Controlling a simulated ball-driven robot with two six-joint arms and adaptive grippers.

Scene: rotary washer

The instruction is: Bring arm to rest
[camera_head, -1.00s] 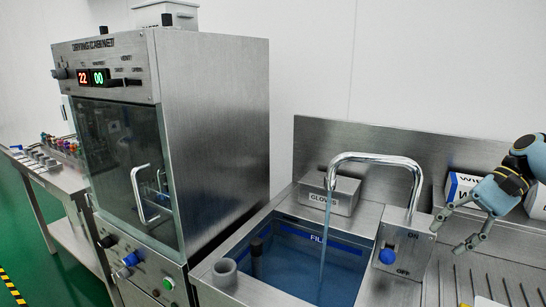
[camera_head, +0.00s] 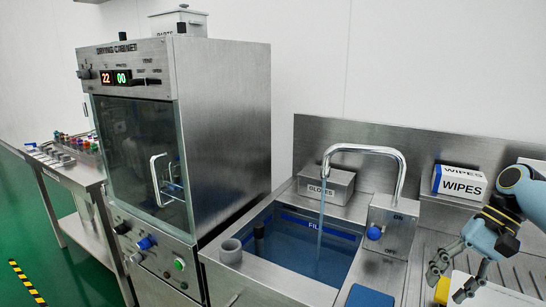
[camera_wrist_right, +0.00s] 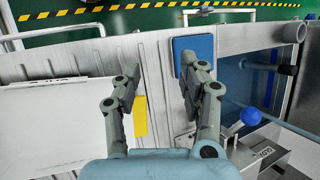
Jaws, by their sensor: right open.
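My right gripper (camera_head: 451,284) is at the lower right of the head view, over the ribbed drainboard beside the sink. Its two fingers are spread apart with nothing between them. In the right wrist view the open fingers (camera_wrist_right: 158,100) point toward the front edge of the counter. A blue pad (camera_wrist_right: 193,52) lies beyond one fingertip, and a yellow item (camera_wrist_right: 140,116) shows between the fingers, on the surface below. My left gripper is in neither view.
The sink (camera_head: 300,262) holds water under a running curved faucet (camera_head: 385,152). A blue-knobbed tap box (camera_head: 400,222) stands near my right arm. A wipes box (camera_head: 462,186) and a gloves box (camera_head: 328,188) stand behind. The drying cabinet (camera_head: 225,120) is at left.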

